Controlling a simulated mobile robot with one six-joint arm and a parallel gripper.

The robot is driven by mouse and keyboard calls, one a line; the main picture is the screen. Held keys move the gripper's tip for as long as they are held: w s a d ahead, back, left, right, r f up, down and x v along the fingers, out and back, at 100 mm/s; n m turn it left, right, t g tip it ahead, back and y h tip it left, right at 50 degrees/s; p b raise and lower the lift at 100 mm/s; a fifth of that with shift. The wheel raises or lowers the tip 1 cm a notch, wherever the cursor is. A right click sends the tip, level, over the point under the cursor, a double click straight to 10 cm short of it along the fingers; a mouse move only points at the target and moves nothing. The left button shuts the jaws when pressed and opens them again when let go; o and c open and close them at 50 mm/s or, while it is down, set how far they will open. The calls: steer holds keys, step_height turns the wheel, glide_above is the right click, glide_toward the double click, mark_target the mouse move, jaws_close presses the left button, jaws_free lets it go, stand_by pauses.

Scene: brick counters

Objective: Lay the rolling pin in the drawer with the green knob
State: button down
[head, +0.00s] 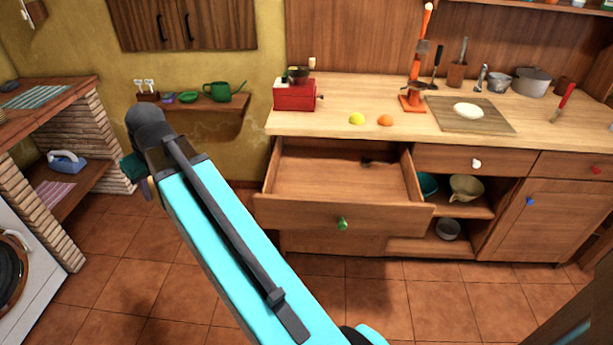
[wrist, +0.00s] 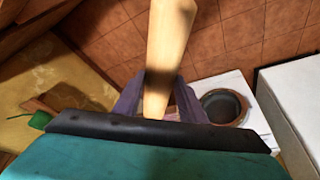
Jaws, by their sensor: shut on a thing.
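The rolling pin (wrist: 168,40) is a pale wooden cylinder in the wrist view, running up out of the top of the picture. My gripper (wrist: 160,103) is shut on it, with one finger on each side. In the head view my arm hides most of the gripper and the pin. The drawer (head: 290,212) with the green knob (head: 342,223) is pulled open under the counter, right of my arm. Its floor is mostly bare, with a small dark thing (head: 369,161) at the back right. The gripper is well left of the drawer, outside it.
The counter (head: 350,100) above the drawer holds a red grinder (head: 295,95), a lemon (head: 357,118), an orange (head: 385,120) and a board (head: 490,122). An open shelf with bowls (head: 466,188) is right of the drawer. Brick-sided shelving (head: 90,140) stands left. Tiled floor between is clear.

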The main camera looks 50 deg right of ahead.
steer(key=s+d+f, duration=0.2)
steer(key=d, duration=0.7)
steer(key=s+d+f+b, duration=0.1)
steer(key=s+d, duration=0.2)
steer(key=d, duration=0.6)
steer(key=s+d+f, duration=0.2)
steer(key=d, duration=0.8)
steer(key=s+d+f, duration=0.2)
steer(key=s+d, duration=0.7)
steer(key=d, duration=0.1)
steer(key=s+d+f+n+b, duration=0.1)
steer(key=s+d+f, duration=0.2)
steer(key=s+d, duration=0.7)
steer(key=shift+d, duration=0.7)
